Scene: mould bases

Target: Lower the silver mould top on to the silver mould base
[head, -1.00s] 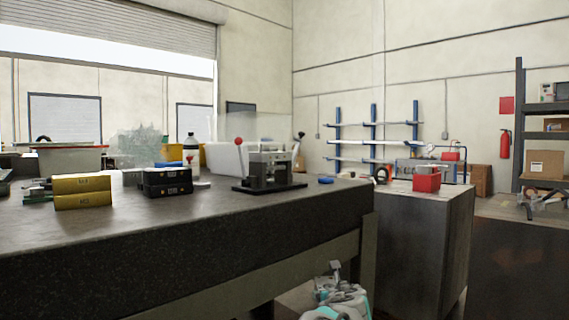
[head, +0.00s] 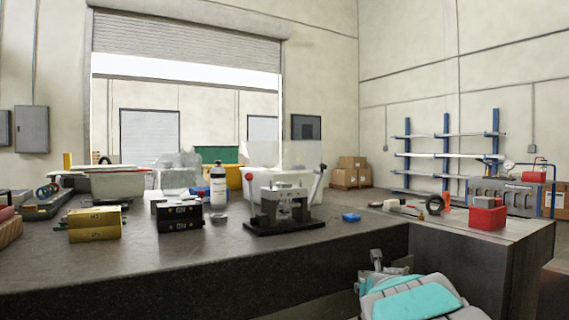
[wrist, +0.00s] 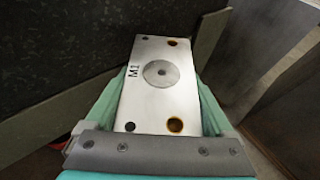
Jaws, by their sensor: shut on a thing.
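In the wrist view my gripper (wrist: 163,76) is shut on the silver mould top (wrist: 178,94), a flat plate marked M1 with a round centre disc and corner holes. Its teal fingers grip the two long sides. In the head view my gripper (head: 376,259) shows low, in front of the workbench edge and below the bench top; the mould top is hard to make out there. A pale silver-grey block (head: 157,205) stands partly hidden behind the black mould; I cannot tell whether it is the silver mould base.
The dark workbench (head: 180,265) holds a gold mould (head: 95,224), a black mould (head: 180,217), a bottle (head: 218,187) and a lever press (head: 284,208). A side cabinet (head: 480,250) with a red box (head: 487,217) stands right. Bench top is clear at the front.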

